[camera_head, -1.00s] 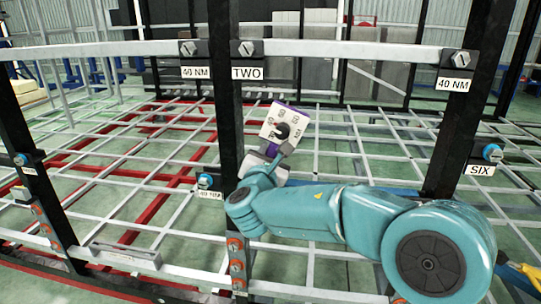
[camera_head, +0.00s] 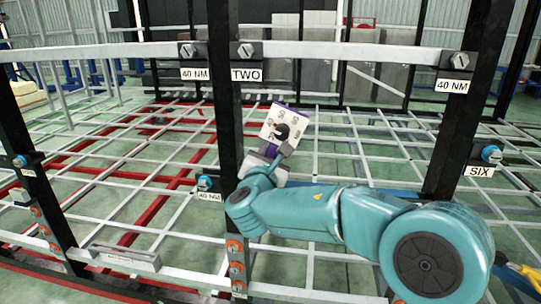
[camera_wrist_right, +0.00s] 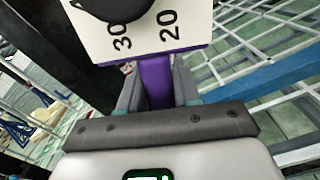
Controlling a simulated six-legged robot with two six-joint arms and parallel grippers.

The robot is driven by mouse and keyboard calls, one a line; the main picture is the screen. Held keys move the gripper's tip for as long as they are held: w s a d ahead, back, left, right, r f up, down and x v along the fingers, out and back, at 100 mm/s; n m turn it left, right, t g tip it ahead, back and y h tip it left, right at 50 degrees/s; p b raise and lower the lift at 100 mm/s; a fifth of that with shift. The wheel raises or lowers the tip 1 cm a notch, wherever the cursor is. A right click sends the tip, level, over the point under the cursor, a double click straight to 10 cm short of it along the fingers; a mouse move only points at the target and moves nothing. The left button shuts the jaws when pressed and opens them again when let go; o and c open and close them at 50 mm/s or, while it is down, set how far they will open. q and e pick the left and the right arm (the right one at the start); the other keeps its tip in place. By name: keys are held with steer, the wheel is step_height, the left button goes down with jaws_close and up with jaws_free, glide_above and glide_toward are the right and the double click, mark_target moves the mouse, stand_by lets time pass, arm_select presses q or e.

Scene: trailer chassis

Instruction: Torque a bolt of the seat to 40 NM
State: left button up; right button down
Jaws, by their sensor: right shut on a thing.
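My right gripper (camera_head: 270,160) is shut on a torque tool with a purple handle and a white dial face (camera_head: 284,125). The tool is held up just right of a black post (camera_head: 229,120), apart from the bolts as far as I can tell. In the right wrist view the purple handle (camera_wrist_right: 155,82) sits between the fingers, and the dial plate (camera_wrist_right: 150,30) shows 30 and 20 beside a black knob. Silver bolts (camera_head: 246,49) sit on the upper rail, with labels 40 NM (camera_head: 195,73) and TWO (camera_head: 247,74). A blue bolt (camera_head: 205,182) sits lower, above another 40 NM label. My left gripper is out of view.
Black posts and white rails (camera_head: 350,50) form the frame in front of me. Another bolt (camera_head: 460,60) labelled 40 NM and a blue bolt (camera_head: 492,153) labelled SIX are at the right. Orange-ringed fittings (camera_head: 235,247) line the lower posts. Open grid floor lies beyond.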

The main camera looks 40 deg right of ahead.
steer(key=shift+s+d+f+m+b, duration=0.45)
steer(key=shift+s+d+m+b, duration=0.35)
steer(key=shift+b, duration=1.45)
steer(key=shift+a, duration=0.1)
steer(key=shift+s+d+f+m+b, duration=0.75)
steer(key=shift+m+b, duration=0.25)
steer(key=shift+b, duration=1.3)
steer(key=shift+a, duration=0.1)
steer(key=shift+s, duration=0.1)
steer(key=shift+s+d+f+m+b, duration=0.3)
steer(key=shift+f+m+b, duration=0.2)
steer(key=shift+b, duration=0.65)
steer(key=shift+s+d+f+m+b, duration=0.3)
steer(key=shift+m+b, duration=0.2)
steer(key=shift+b, duration=0.6)
